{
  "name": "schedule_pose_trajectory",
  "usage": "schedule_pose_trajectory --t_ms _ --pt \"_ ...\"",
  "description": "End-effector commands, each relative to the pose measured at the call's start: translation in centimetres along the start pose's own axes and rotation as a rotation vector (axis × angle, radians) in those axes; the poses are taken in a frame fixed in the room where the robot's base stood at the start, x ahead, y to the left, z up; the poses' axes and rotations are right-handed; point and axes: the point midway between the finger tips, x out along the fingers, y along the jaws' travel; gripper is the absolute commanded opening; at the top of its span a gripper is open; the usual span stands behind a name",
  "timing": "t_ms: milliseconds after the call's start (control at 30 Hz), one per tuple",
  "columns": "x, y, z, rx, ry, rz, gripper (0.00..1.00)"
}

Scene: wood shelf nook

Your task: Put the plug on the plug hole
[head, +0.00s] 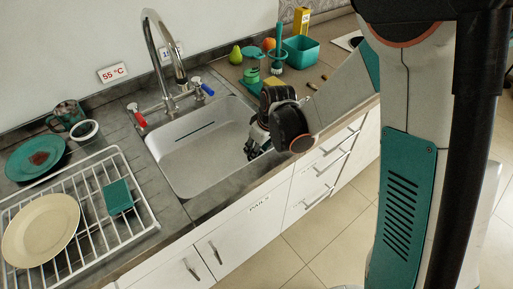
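The grey sink basin (195,165) is set in the dark countertop, with a dark slot (195,131) high on its back wall. My gripper (251,152) is at the right end of the basin, its dark fingers pointing down inside or just above it. My wrist covers part of the sink's right end. I cannot make out whether the fingers are open or shut, or whether they hold anything. I cannot pick out the plug or the plug hole; the right end of the basin floor is partly hidden by my gripper.
The faucet (165,55) rises behind the basin, with red (138,115) and blue (206,88) handles. A dish rack (150,209) with a plate (41,231) stands left. A pear (235,56), a teal tub (312,52) and a yellow sponge (273,81) are on the right counter.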

Motion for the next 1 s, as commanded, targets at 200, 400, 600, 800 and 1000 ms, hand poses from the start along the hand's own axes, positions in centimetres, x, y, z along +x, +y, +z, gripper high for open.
schedule_pose_trajectory --t_ms 200,400,600,800,1000 --pt "-5.0 0.0 0.0 0.001 0.0 0.0 0.37" --pt "-8.7 0.0 0.0 0.0 0.0 0.0 0.37" --pt "-10.6 0.0 0.0 0.0 0.0 0.0 0.37" --pt "-11.0 0.0 0.0 0.001 0.0 0.0 0.37" --pt "-13.5 0.3 0.9 0.053 0.015 0.026 0.37"
